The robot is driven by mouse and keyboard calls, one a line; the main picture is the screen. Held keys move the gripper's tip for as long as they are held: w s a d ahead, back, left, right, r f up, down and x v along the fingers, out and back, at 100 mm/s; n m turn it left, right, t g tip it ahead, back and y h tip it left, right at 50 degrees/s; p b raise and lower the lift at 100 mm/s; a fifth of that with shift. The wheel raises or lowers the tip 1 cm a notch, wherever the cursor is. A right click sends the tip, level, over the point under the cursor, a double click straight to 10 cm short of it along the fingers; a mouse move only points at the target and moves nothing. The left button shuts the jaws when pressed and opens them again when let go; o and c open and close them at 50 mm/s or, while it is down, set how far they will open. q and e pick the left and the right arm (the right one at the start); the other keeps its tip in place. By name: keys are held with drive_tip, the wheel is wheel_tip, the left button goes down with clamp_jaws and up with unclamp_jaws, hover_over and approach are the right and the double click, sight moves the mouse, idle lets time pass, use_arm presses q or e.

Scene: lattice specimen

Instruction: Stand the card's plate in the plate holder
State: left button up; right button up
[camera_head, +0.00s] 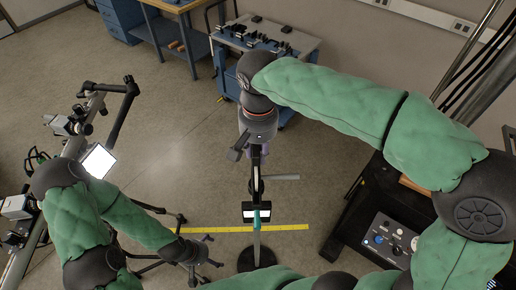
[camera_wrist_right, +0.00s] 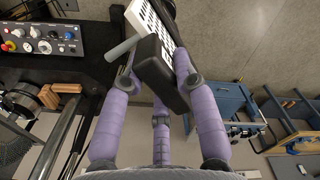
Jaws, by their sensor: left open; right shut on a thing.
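My right gripper (camera_head: 256,150) points down near the middle of the head view. In the right wrist view its purple fingers (camera_wrist_right: 205,125) are shut around a black block-like piece (camera_wrist_right: 160,72) with a white perforated face (camera_wrist_right: 150,22), apparently a plate. A grey rod (camera_wrist_right: 124,48) shows beside it. Below the gripper in the head view, a slim stand carries a black-framed piece (camera_head: 249,213) with white panels and a teal middle; I cannot tell whether this is the plate holder or the card. My left gripper (camera_head: 207,250) is open, low and left of the stand.
A blue trolley (camera_head: 290,35) with several small dark items stands at the back. A control box (camera_head: 390,238) is at the right. A tripod rig with a bright white panel (camera_head: 98,161) stands at the left. A yellow strip (camera_head: 285,227) marks the floor.

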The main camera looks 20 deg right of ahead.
drive_tip(key=shift+f, duration=0.15)
drive_tip(key=o, duration=1.6)
drive_tip(key=shift+o, duration=0.2)
drive_tip(key=shift+r+p, duration=2.05)
drive_tip(key=shift+r, duration=0.55)
wheel_tip(320, 180, up, 12)
